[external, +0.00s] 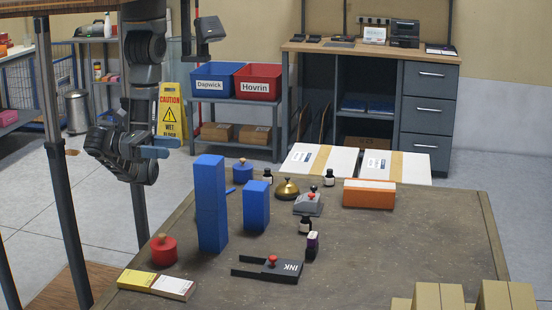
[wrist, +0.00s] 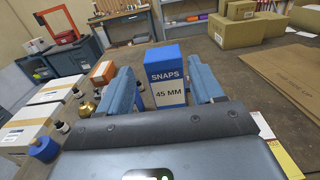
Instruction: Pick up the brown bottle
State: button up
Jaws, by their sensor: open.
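No bottle reads clearly as brown. Several small dark bottles with pale labels stand upright on the table: one at the back left (external: 267,176), one at the back middle (external: 329,178), and one nearer the middle (external: 305,226). A dark bottle with a purplish tint (external: 312,247) stands just in front of that one. A dark bottle also shows at the left in the wrist view (wrist: 62,128). My gripper (external: 168,147) is open and empty, beyond the table's left side and apart from the bottles. Its blue fingers (wrist: 160,68) frame a blue box in the wrist view.
A tall blue box (external: 211,205), labelled SNAPS 45 MM in the wrist view (wrist: 166,76), and a shorter blue box (external: 256,207) stand between my gripper and the bottles. The table's right middle is clear.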

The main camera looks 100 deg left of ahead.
jog(key=w+a+r+n+g+y+b, duration=0.2)
jog(key=w+a+r+n+y, duration=0.45)
jog(key=w, duration=0.25)
jog(key=n+g+h+b, duration=0.5)
jog(key=n+g+b, duration=0.2)
jog(key=n+g, duration=1.05)
send_over(268, 169)
notch_tip(268, 169, down, 5)
jog(key=shift+n+t, duration=0.35)
jog(key=shift+n, duration=0.05)
notch_tip(268, 169, down, 25)
jog(key=shift+s+f, duration=0.15)
jog(key=shift+c, duration=0.5)
